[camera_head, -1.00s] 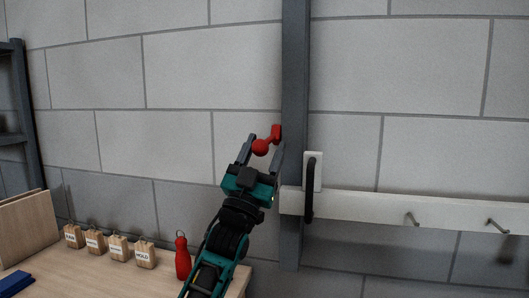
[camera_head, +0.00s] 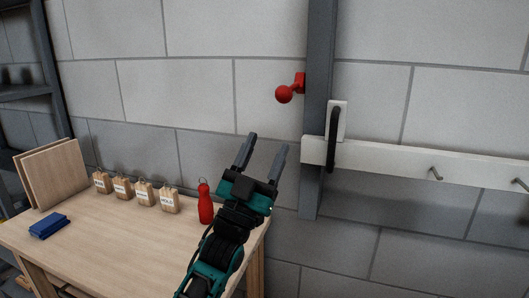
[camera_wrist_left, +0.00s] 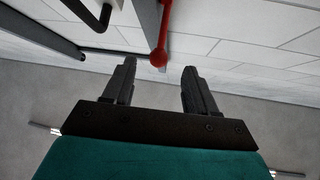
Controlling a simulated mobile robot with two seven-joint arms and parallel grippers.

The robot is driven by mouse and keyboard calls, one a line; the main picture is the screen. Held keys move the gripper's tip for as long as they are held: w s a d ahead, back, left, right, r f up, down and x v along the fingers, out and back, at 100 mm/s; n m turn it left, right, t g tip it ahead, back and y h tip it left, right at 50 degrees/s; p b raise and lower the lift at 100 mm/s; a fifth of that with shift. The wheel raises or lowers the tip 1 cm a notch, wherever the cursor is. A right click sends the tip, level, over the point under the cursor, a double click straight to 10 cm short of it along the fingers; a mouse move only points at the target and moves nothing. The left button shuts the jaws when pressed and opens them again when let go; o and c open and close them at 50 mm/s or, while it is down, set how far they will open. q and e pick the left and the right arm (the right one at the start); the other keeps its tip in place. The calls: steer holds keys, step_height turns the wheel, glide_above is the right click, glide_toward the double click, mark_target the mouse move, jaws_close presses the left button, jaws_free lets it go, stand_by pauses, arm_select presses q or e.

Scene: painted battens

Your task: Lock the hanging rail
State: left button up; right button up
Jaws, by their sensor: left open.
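A red lever with a ball knob (camera_head: 284,94) is mounted on the left side of a dark grey upright post (camera_head: 318,110). Its knob points left and slightly down. The white hanging rail (camera_head: 400,160) runs level to the right from the post, with a black handle (camera_head: 333,140) on a pale plate at its left end. My left gripper (camera_head: 266,143) is open and empty, below and left of the knob and apart from it. In the left wrist view the red knob (camera_wrist_left: 158,58) shows beyond the fingertips, between them in the picture. My right gripper is not in view.
A wooden table (camera_head: 120,240) stands at the lower left. On it are a red bottle-shaped object (camera_head: 205,202), several small labelled wooden blocks (camera_head: 143,192), a blue block (camera_head: 48,226) and leaning boards (camera_head: 55,172). Metal hooks (camera_head: 436,174) stick out from the rail. A grey shelf frame stands far left.

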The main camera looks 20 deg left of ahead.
arm_select(q)
steer(key=shift+r, duration=0.1)
steer(key=n+g+y, duration=0.3)
steer(key=g+y, duration=0.1)
steer(key=y, duration=0.1)
glide_toward(287, 92)
steer(key=shift+w+a+f, duration=0.55)
steer(key=shift+w+f, duration=0.05)
steer(key=shift+w, duration=0.4)
steer(key=x, duration=1.2)
steer(key=shift+f, duration=0.1)
steer(key=shift+c, duration=0.3)
jaws_close()
